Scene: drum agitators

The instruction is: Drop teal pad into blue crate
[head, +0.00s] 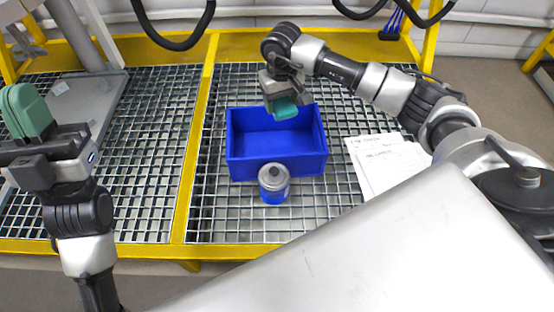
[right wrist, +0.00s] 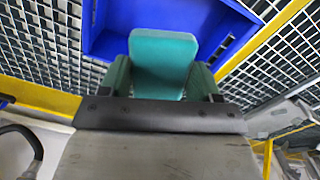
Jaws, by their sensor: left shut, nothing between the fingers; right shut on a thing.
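The teal pad (head: 286,111) is held in my right gripper (head: 278,101) above the blue crate (head: 242,161), near its back side. In the right wrist view the teal pad (right wrist: 163,60) sits between the two green fingers of my right gripper (right wrist: 161,78). The blue crate (right wrist: 107,38) shows beyond the pad in that view. The crate's visible inside looks empty; part of its back is hidden by the pad and gripper. My left gripper (head: 24,110) is shut and empty at the far left, well away from the crate.
A grey-topped can with a blue lower part (head: 273,184) stands just in front of the crate. White paper sheets (head: 385,162) lie to its right. The grating (head: 225,214) has yellow frame bars (head: 198,140). Black cables (head: 172,42) hang at the back. The grating left of the crate is clear.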

